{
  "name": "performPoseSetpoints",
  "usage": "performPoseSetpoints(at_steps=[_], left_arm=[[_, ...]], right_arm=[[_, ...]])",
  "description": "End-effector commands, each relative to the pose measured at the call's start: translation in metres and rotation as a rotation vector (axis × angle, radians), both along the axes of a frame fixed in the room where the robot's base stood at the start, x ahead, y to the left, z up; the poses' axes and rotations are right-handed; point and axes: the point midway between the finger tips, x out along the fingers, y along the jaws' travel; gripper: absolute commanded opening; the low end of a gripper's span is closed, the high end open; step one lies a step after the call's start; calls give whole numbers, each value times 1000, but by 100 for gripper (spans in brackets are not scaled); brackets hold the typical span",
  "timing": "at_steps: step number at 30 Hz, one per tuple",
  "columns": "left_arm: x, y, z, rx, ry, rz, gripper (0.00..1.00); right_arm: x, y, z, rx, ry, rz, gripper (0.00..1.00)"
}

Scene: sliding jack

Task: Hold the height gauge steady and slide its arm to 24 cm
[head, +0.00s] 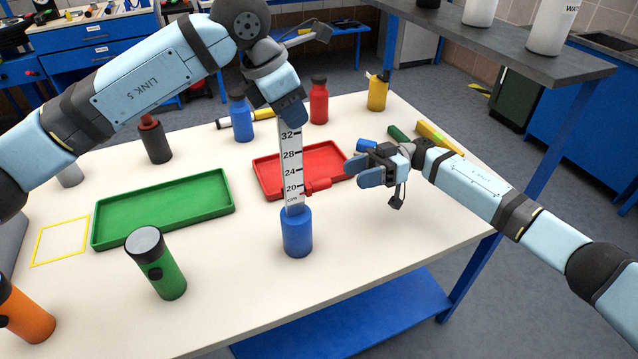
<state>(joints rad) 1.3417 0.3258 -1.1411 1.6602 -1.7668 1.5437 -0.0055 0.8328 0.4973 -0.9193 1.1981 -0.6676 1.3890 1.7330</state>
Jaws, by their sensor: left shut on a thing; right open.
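The height gauge stands upright near the table's middle, with a blue cylindrical base (297,233) and a white scale (291,158) marked 20, 24, 28 and 32. Its red arm (318,186) sticks out to the right, about level with the 20 mark. My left gripper (291,116) is shut on the top of the scale, above the 32 mark, and hides the upper end. My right gripper (359,160) is open and empty, to the right of the red arm and a little higher, apart from it.
A red tray (265,181) lies behind the gauge and a green tray (160,212) to its left. Blue (241,121), red (319,103) and yellow (377,94) bottles stand at the back. The table right of the base is clear.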

Motion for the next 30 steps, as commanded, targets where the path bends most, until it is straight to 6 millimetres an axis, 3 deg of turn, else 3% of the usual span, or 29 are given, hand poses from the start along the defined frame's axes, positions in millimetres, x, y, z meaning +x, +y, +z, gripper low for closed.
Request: performPoseSetpoints(at_steps=[6, 12, 18, 26, 27, 30], left_arm=[[0, 0, 1, -1, 0, 0, 0], [0, 0, 1, -1, 0, 0, 0], [0, 0, 1, -1, 0, 0, 0], [0, 0, 1, -1, 0, 0, 0], [0, 0, 1, -1, 0, 0, 0], [0, 0, 1, -1, 0, 0, 0]], right_arm=[[-15, 45, 1, 5, 0, 2, 52], [-25, 75, 1, 4, 0, 1, 52], [-29, 89, 0, 3, 0, -1, 52], [-29, 90, 1, 3, 0, -2, 52], [-29, 90, 1, 3, 0, -2, 49], [-29, 90, 1, 3, 0, -2, 26]])
